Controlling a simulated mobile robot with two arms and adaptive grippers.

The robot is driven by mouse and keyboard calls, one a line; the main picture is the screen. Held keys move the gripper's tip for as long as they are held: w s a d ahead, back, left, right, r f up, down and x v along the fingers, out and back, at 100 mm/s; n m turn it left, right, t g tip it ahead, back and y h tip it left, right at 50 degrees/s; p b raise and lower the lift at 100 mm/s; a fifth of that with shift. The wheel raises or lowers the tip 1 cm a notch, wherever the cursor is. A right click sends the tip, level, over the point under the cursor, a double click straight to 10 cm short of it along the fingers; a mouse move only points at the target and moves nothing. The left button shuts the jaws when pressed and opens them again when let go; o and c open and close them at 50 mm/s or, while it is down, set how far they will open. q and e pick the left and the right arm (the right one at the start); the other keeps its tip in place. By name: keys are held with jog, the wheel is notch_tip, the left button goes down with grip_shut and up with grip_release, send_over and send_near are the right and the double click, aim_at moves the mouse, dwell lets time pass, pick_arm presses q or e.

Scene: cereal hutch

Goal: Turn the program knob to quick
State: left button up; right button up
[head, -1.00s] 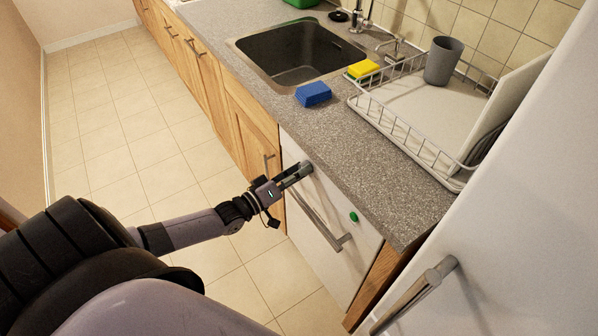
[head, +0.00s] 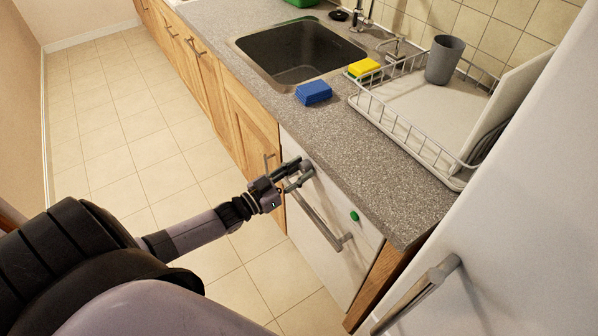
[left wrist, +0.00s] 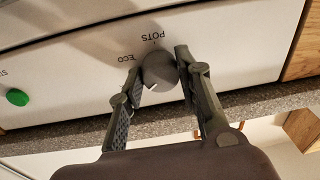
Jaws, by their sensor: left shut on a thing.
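The white dishwasher front (head: 325,200) is under the counter, with a round green button (head: 354,216) on its panel. My left gripper (head: 305,168) is at the panel's upper left corner. In the left wrist view the grey program knob (left wrist: 158,66) sits between my left gripper's fingers (left wrist: 157,70), which are shut on it. A short white mark on the knob points down and left in that view. The labels "ECO" and "POTS" show beside the knob, upside down. I see no "quick" label. My right gripper is not in view.
The dishwasher's bar handle (head: 318,220) runs just below the panel. A fridge handle (head: 415,293) is at lower right. The tiled floor at left is clear.

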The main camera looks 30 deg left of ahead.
pick_arm(q)
jog(key=shift+m, duration=0.6)
jog(key=o, duration=1.1)
jog(key=shift+o, duration=0.2)
jog(key=v, duration=1.2)
jog(key=shift+f, duration=0.1)
